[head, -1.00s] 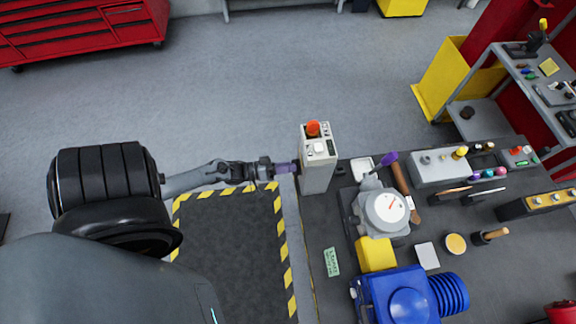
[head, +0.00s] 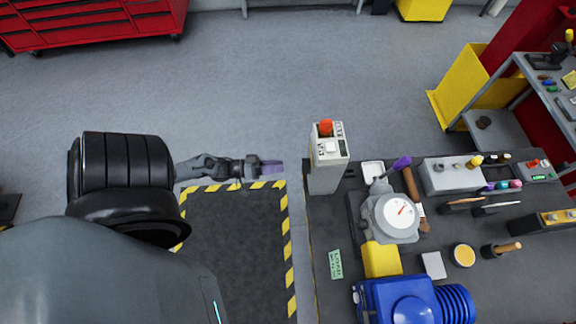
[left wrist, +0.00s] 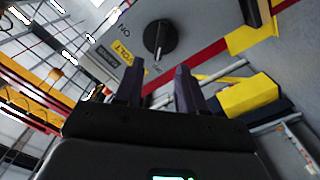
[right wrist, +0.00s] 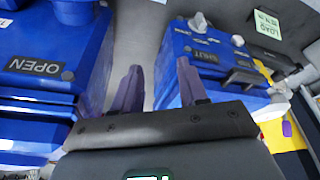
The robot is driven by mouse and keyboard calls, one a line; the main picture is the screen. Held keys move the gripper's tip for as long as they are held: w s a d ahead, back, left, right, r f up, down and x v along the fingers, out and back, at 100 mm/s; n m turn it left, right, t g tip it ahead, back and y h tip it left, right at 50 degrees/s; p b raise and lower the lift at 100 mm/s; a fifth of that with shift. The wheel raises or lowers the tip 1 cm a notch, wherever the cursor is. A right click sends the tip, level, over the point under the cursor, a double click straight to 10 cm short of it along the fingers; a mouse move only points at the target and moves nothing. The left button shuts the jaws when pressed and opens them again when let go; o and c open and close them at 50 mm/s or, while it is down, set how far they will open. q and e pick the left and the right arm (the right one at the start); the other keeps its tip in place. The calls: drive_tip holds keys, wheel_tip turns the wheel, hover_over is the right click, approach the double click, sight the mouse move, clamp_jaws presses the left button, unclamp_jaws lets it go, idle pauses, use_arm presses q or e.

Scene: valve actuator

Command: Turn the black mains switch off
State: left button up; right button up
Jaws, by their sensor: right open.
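The black mains switch (left wrist: 160,40) shows in the left wrist view as a round black rotary knob with a pale bar across it. It sits on a grey panel, with a yellow label and "ON" lettering beside it. I cannot make it out in the head view. My left gripper (head: 272,168) is left of the grey control post (head: 325,176), with a clear gap between. In the left wrist view its purple fingers (left wrist: 158,85) are apart and empty, short of the knob. My right gripper (right wrist: 158,85) is open and empty, facing blue housings; the head view does not show it.
The post carries a red button (head: 326,127) on top. Right of it, the dark bench (head: 325,235) holds a gauge (head: 396,213), a blue actuator (head: 410,305) and several tools. A striped floor mat (head: 235,250) lies left of the bench. The floor behind the post is clear.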

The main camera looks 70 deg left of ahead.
use_arm(q)
drive_tip(key=v, duration=0.3)
use_arm(e)
drive_tip(key=shift+d+f, duration=0.1)
drive_tip(key=shift+f, duration=0.2)
use_arm(q)
drive_tip(key=shift+w, duration=0.1)
